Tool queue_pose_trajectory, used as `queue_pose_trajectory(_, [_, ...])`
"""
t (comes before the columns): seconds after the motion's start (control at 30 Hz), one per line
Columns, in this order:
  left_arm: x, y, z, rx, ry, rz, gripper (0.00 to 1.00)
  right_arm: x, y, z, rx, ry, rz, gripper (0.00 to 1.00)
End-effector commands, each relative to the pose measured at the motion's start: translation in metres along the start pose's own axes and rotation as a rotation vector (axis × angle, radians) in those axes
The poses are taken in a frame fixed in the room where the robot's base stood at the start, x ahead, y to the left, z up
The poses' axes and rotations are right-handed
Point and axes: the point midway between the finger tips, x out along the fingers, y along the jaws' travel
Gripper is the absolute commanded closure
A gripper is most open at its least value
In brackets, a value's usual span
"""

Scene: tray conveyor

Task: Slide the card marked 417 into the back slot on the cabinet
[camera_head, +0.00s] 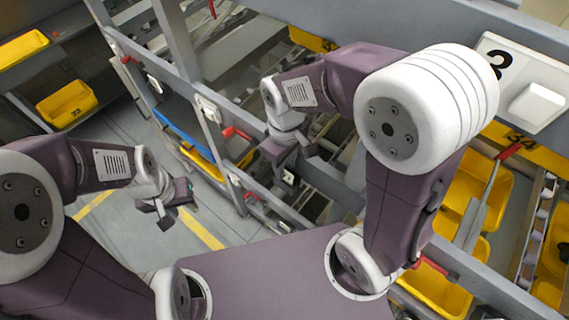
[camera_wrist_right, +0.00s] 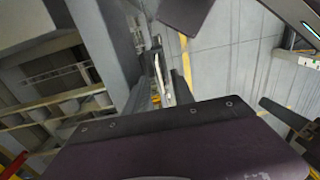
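I cannot make out a card marked 417 in either view. No cabinet slot can be clearly made out either. My left gripper (camera_head: 166,207) hangs over the grey floor on the left in the head view, with no card visible in it; its finger gap is unclear. My right gripper (camera_head: 290,147) is beside the grey rack frame, in the middle of the head view. Its fingers look apart with nothing visible between them. In the right wrist view, the dark gripper body fills the bottom, and two dark finger parts stick out beyond it, apart.
A grey rack frame (camera_head: 185,60) runs diagonally close to my right arm. Yellow bins (camera_head: 68,103) stand on shelves at the left, and more yellow bins (camera_head: 478,180) are at the right. A plate marked 3 (camera_head: 527,68) carries a white box. Floor (camera_head: 130,232) at the left is open.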

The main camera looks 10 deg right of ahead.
Motion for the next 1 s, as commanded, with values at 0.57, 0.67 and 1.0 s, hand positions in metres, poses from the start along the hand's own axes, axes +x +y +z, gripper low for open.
queue_pose_trajectory(0.57, [-0.003, 0.000, 0.000, 0.000, 0.000, 0.000, 0.64, 0.027, 0.000, 0.000, 0.000, 0.001, 0.000, 0.92])
queue_pose_trajectory(0.67, [-0.003, 0.000, 0.000, 0.000, 0.000, 0.000, 0.64, 0.027, 0.000, 0.000, 0.000, 0.001, 0.000, 1.00])
queue_pose_trajectory(1.0, [-0.009, 0.000, -0.001, 0.000, 0.000, 0.000, 0.64, 0.021, 0.000, 0.000, 0.001, 0.001, 0.000, 1.00])
